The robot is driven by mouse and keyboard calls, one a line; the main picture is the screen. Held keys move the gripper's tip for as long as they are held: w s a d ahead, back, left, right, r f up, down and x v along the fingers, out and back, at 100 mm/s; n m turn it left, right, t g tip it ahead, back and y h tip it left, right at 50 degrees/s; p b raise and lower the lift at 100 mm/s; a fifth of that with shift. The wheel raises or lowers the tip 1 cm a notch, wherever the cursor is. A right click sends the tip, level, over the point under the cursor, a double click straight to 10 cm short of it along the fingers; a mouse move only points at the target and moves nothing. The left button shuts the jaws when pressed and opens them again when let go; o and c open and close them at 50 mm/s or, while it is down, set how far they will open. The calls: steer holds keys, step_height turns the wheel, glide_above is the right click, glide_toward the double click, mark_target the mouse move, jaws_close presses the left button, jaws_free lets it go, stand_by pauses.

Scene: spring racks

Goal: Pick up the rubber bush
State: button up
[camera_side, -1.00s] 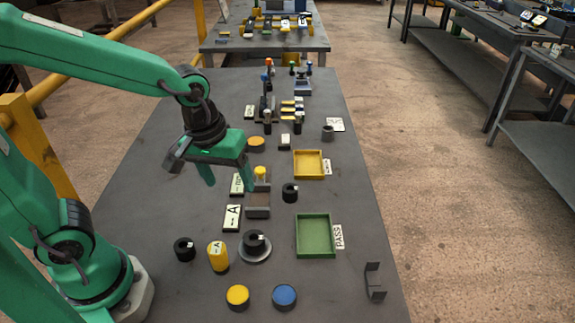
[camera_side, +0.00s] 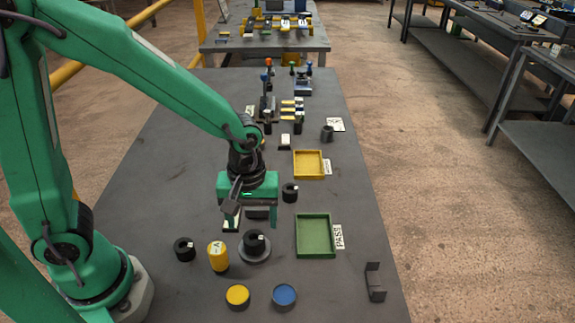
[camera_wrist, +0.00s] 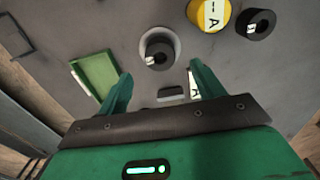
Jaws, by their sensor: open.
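Three black hollow cylinders that look like rubber bushes show in the side view. One bush (camera_side: 254,241) sits on a round grey dish (camera_side: 254,257). A second bush (camera_side: 184,250) stands left of the yellow cylinder, and a third bush (camera_side: 290,193) stands right of my gripper. My gripper (camera_side: 248,219) is open and empty, pointing down, just behind the bush on the dish. In the wrist view the dish bush (camera_wrist: 163,43) lies beyond my fingertips, roughly centred between them. The second bush (camera_wrist: 262,17) is at upper right.
A yellow cylinder marked A (camera_side: 218,257) stands close left of the dish. A green tray (camera_side: 315,254) is to the right, a yellow tray (camera_side: 309,178) behind it. Yellow (camera_side: 237,295) and blue (camera_side: 284,295) discs lie in front. A dark block (camera_side: 257,213) is between my fingers' sides.

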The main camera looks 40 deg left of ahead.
mark_target(254, 241)
steer(key=shift+f, duration=0.75)
steer(key=shift+f, duration=2.55)
steer(key=c, duration=1.2)
steer(key=shift+o, duration=0.2)
steer(key=shift+r, duration=0.15)
steer(key=shift+r, duration=0.85)
steer(key=r, duration=0.2)
steer(key=shift+s+d+r, duration=0.3)
steer(key=s+d+r, duration=0.6)
steer(key=s, duration=0.2)
steer(key=shift+s+d+r, duration=0.2)
steer(key=shift+s+d, duration=0.15)
